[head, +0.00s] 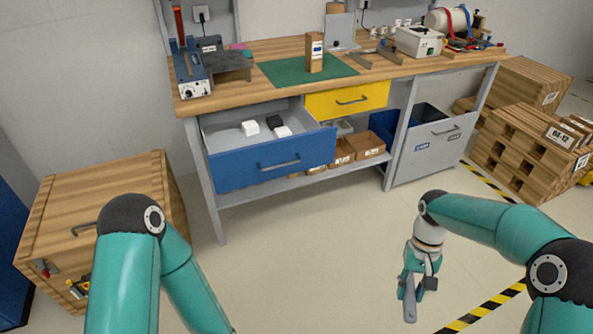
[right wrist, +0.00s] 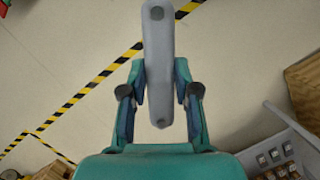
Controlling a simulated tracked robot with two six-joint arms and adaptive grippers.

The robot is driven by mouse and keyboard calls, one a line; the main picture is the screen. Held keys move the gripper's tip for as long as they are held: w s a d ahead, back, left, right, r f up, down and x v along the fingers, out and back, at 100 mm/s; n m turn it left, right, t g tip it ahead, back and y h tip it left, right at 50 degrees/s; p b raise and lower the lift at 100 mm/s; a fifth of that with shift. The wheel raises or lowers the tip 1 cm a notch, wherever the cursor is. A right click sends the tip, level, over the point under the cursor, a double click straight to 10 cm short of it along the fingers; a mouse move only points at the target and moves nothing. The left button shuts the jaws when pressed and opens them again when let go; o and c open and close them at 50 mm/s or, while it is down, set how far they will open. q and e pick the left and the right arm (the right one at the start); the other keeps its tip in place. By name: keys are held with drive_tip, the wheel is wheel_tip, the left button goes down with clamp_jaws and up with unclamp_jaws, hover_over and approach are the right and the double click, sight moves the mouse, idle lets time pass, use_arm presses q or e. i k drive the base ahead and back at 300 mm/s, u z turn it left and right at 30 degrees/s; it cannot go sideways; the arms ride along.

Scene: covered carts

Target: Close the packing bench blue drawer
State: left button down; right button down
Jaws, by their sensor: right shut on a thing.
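The packing bench (head: 178,106) stands ahead, and its blue drawer (head: 240,168) is pulled out, with a grey handle (head: 280,164) on its front. White pieces and a black piece (head: 274,121) lie inside it. My right gripper (head: 411,288) is over the floor in front of the bench, to the right of the drawer and apart from it. It is shut on a long grey bar (head: 410,302). The right wrist view shows the bar (right wrist: 159,65) between the fingers, with dark round spots near its ends. My left gripper is outside the head view; only its arm shows.
A yellow drawer (head: 330,104) sits right of the blue one. A wooden crate (head: 105,185) stands at the left, near my left arm. A grey bin (head: 433,150) and pallets (head: 520,150) are at the right. Floor in front of the blue drawer is clear.

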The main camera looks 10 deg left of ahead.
sight(236, 161)
drive_tip(key=u, duration=0.65)
drive_tip(key=i, duration=0.95)
drive_tip(key=z, duration=0.05)
drive_tip(key=k, duration=0.75)
drive_tip(key=u, duration=0.25)
drive_tip(key=i, duration=0.85)
drive_tip(key=z, duration=0.15)
